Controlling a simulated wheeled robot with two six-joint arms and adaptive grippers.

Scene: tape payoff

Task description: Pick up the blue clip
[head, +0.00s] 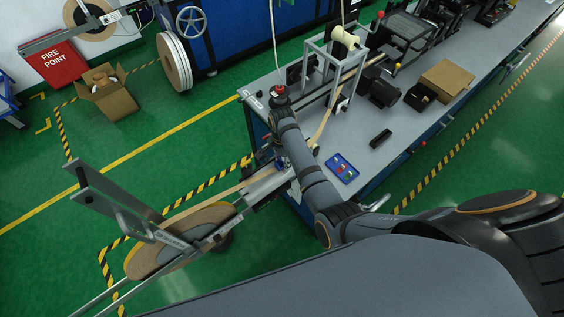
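A small blue tray (342,168) lies on the grey bench top, right of my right forearm. It holds several small coloured pieces, red ones among them. I cannot single out a blue clip there at this size. A tiny blue spot shows beside my forearm near the tape guide, too small to identify. My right arm comes in from the right and reaches up to the bench corner. My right gripper (266,154) is small, dark and mostly hidden by the wrist and forearm, left of the tray. Its fingers cannot be made out. My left gripper is not in view.
A tape reel (180,240) on a metal frame stands left of the bench (348,133), its tape running towards the bench. A black block (380,138), a cardboard-coloured box (447,76) and a machine stand (328,70) are on the bench. Bare bench top surrounds the tray.

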